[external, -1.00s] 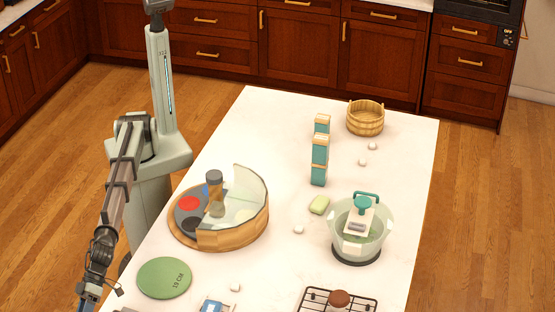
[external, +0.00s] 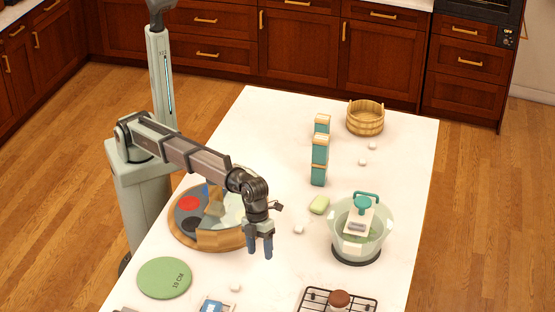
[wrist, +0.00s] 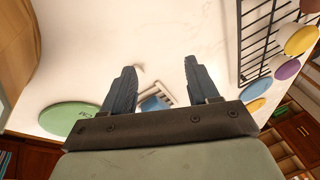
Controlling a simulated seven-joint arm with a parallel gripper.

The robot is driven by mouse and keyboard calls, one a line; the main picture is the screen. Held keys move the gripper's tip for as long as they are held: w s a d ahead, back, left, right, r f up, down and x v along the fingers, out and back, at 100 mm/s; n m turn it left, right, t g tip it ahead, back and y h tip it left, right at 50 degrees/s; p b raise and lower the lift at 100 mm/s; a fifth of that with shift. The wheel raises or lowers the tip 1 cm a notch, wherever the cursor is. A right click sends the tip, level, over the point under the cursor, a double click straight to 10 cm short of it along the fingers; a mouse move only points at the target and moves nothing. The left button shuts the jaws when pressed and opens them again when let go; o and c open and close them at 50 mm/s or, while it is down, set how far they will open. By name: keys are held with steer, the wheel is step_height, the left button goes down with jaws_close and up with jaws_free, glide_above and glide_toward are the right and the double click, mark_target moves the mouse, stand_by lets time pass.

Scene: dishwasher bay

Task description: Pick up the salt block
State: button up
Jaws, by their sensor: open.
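No thing is clearly marked as the salt block. Candidates are several small white lumps: one near the table's front (external: 235,288), one at the middle (external: 298,229), and two at the back right (external: 362,162). A pale green block (external: 319,205) lies near the middle lump. My gripper (external: 260,250) is open and empty above the white table, fingers pointing down, between the wooden tray and the front lump. In the wrist view, my gripper's two fingers (wrist: 159,68) stand apart, with a small pale shape (wrist: 139,67) beside the left fingertip; I cannot tell what it is.
A round wooden tray with a clear guard (external: 215,240) is beside my gripper. A green disc (external: 164,278), blue item (external: 217,305) and black wire rack (external: 312,294) lie in front. A clear bowl (external: 362,238), teal boxes (external: 319,160) and wooden tub (external: 365,118) stand farther right and back.

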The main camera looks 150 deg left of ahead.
mark_target(299, 228)
steer(key=s+a+r+n+g+y, duration=0.1)
steer(key=s+a+r+n+g, duration=0.1)
steer(key=s+a, duration=0.7)
steer(key=s+a+r+n+g, duration=0.1)
steer(key=s+a, duration=0.3)
steer(key=a, duration=0.8)
steer(key=f, duration=1.3)
steer(key=shift+a+f, duration=0.2)
steer(key=shift+f, duration=0.2)
steer(key=shift+c, duration=0.4)
jaws_close()
steer(key=shift+r, duration=0.15)
